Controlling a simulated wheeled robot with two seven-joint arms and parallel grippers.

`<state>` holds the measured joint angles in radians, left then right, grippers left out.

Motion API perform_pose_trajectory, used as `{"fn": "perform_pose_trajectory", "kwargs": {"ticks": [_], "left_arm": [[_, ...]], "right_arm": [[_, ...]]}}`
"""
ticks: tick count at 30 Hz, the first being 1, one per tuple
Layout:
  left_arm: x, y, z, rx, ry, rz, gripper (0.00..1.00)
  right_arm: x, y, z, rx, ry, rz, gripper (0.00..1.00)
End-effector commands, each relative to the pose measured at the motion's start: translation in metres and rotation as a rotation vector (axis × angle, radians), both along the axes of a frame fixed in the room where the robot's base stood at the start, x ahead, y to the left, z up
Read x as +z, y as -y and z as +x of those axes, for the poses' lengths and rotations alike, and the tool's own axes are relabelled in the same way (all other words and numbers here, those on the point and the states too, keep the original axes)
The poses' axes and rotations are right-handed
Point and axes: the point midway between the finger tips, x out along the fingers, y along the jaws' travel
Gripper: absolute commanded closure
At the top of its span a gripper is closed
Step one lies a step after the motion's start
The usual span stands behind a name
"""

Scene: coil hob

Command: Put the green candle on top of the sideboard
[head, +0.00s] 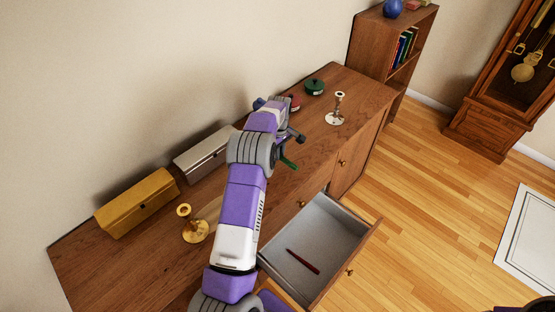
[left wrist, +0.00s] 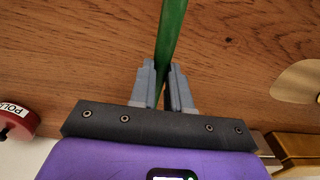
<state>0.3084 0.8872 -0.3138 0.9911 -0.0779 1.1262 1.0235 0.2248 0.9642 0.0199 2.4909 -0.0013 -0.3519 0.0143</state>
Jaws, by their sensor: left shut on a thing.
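The green candle (head: 288,163) is held over the sideboard top (head: 90,265), towards its front edge. In the left wrist view the green candle (left wrist: 171,40) stands between the two grey fingers. My left gripper (left wrist: 163,85) is shut on it, with the wooden top behind. In the head view my left arm reaches across the sideboard and hides most of the gripper. I cannot tell whether the candle touches the wood. My right gripper is not in view.
On the top stand a gold box (head: 137,204), a silver box (head: 203,152), a brass candlestick (head: 195,230), a silver candlestick (head: 336,117), a green tin (head: 314,88) and a red tin (head: 295,103). An open drawer (head: 329,229) holds a dark red stick (head: 302,261). A bookcase (head: 376,48) stands beyond.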

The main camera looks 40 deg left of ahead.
Motion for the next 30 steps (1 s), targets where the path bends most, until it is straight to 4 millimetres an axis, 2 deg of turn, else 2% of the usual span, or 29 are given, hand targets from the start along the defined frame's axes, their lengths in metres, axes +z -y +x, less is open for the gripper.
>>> {"fn": "perform_pose_trajectory", "kwargs": {"ticks": [3,7,19,20,24,30], "left_arm": [[-0.022,0.0,-0.001,0.001,-0.004,-0.002,1.0],[-0.039,0.0,-0.001,0.001,-0.002,0.0,1.0],[-0.045,0.0,-0.001,0.001,-0.001,0.0,1.0],[-0.044,0.0,-0.001,0.001,-0.001,0.0,0.79],[-0.044,0.0,-0.001,0.001,-0.001,0.0,0.58],[-0.043,0.0,-0.001,0.001,-0.001,0.0,0.58]], "right_arm": [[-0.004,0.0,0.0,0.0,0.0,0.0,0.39],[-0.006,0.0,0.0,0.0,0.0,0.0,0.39],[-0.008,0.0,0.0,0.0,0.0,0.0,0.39],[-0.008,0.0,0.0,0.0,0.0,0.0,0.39],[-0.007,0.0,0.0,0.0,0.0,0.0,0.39],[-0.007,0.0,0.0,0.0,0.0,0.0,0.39]]}}
